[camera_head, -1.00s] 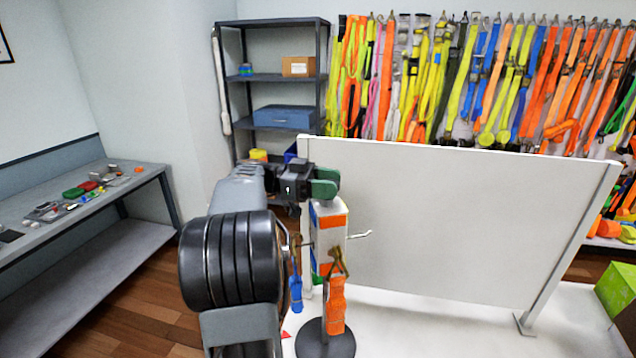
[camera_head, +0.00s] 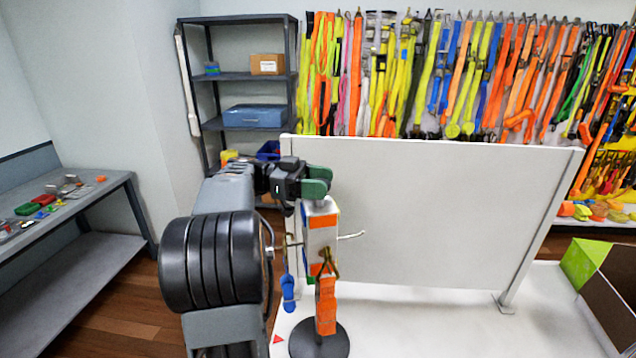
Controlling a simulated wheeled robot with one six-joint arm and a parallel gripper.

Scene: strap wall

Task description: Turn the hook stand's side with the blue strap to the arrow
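The hook stand (camera_head: 321,236) is a white post with orange and blue patches on a dark round base (camera_head: 322,343). Hooks stick out of its sides. An orange strap (camera_head: 326,303) hangs on the side facing me. The blue strap (camera_head: 288,293) hangs on the left side, partly next to my arm. The red arrow (camera_head: 277,339) is on the white surface left of the base. My gripper (camera_head: 318,182), with green fingers, is at the top of the post. Whether its fingers grip the post top is hard to see.
A white panel (camera_head: 430,205) stands behind the stand. A green box (camera_head: 583,258) is at the right. A grey bench (camera_head: 80,235) with small items is at the left, and shelves (camera_head: 250,77) and hanging straps (camera_head: 465,80) are behind.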

